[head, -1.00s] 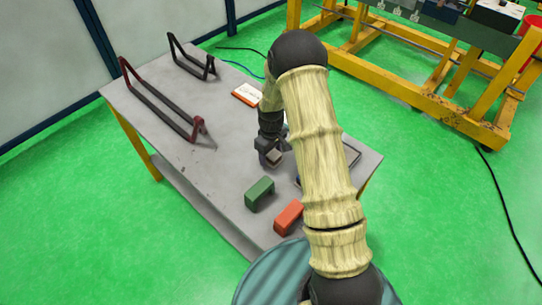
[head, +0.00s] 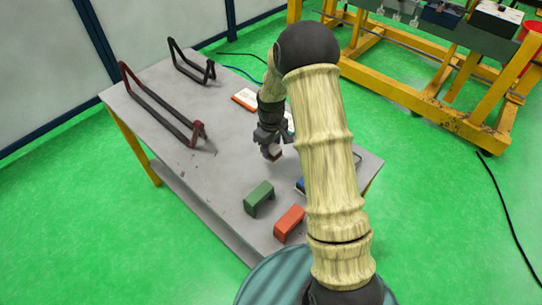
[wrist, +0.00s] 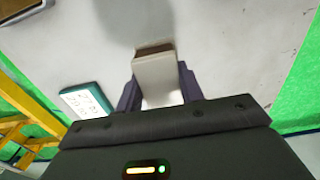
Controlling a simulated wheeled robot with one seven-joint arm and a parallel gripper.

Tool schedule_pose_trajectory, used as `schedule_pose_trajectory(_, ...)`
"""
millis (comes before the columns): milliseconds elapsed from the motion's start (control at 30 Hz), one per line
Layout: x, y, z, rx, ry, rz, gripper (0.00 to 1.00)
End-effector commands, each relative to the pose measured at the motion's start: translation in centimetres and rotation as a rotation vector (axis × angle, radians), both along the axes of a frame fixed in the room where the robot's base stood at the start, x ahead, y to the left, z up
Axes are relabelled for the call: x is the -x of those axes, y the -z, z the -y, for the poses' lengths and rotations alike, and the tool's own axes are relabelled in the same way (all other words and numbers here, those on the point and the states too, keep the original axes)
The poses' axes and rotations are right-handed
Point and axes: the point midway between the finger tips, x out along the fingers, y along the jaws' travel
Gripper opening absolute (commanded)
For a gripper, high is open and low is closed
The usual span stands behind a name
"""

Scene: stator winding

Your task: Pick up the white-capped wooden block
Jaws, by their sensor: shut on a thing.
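The white-capped wooden block (wrist: 156,72) is between my gripper's two dark fingers in the wrist view, with its white face toward the camera and a brown wooden end at the far side. My gripper (wrist: 158,88) is shut on it. In the head view my gripper (head: 269,148) points down over the grey table, with the block (head: 274,154) at its tips. The block appears to be a little above the table top; the exact gap is hard to tell. My arm hides part of the table to the right.
A green block (head: 259,197) and an orange-red block (head: 289,222) stand near the table's front edge. A blue item (head: 300,185) is partly behind my arm. A red-and-black frame (head: 160,105), a black frame (head: 190,62) and a white-and-orange card (head: 245,98) lie farther back.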

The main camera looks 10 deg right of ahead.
Motion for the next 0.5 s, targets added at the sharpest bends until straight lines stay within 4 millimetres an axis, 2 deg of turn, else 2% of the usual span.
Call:
schedule_pose_trajectory(100, -0.1, -2.3, 0.0, -0.001, 0.000, 0.004, 0.15)
schedule_pose_trajectory(200, 0.0, -3.7, 0.0, 0.000, 0.000, 0.002, 0.15)
schedule_pose_trajectory(300, 0.0, -4.4, 0.0, -0.001, 0.000, 0.001, 0.15)
schedule_pose_trajectory(500, 0.0, -4.6, 0.0, -0.001, 0.000, -0.001, 0.15)
